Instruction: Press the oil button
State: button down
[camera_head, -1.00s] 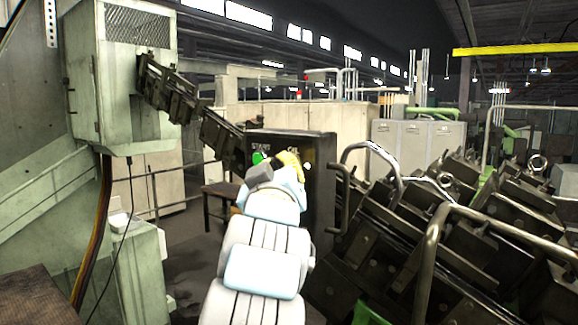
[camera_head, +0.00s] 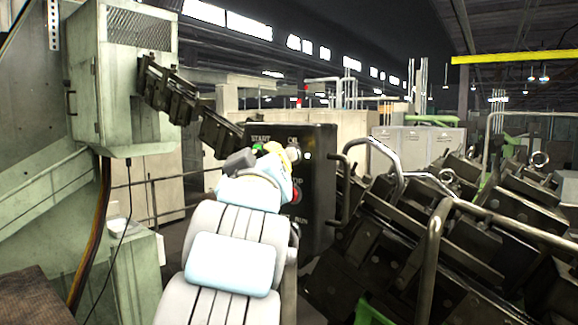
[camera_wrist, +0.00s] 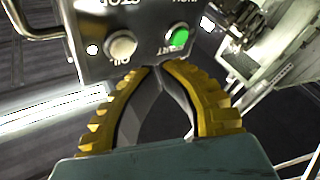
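The oil button (camera_head: 293,155) is a pale round button under the label OIL, at the upper part of a dark control box (camera_head: 320,180). In the wrist view the panel appears upside down, with the oil button (camera_wrist: 121,45) left of the green start button (camera_wrist: 178,38). My gripper (camera_head: 276,150) is in front of the panel, its yellow finger close to the oil button's left side in the head view. In the wrist view my gripper (camera_wrist: 158,68) has its two yellow fingers brought together at the tips, with nothing held. The tips point between the two buttons, and I see no contact with either.
A red stop button (camera_head: 296,194) sits below the oil button, and a small lit lamp (camera_head: 307,155) is to its right. A bent handle (camera_head: 346,200) stands out at the box's right side. Dark machinery with metal rails (camera_head: 430,250) crowds the right.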

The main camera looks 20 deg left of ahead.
jog(key=s+b, duration=0.1)
jog(key=s+a+b, duration=0.1)
jog(key=s+b, duration=0.1)
jog(key=shift+s+f, duration=0.1)
jog(key=shift+s, duration=0.05)
dwell(0.8)
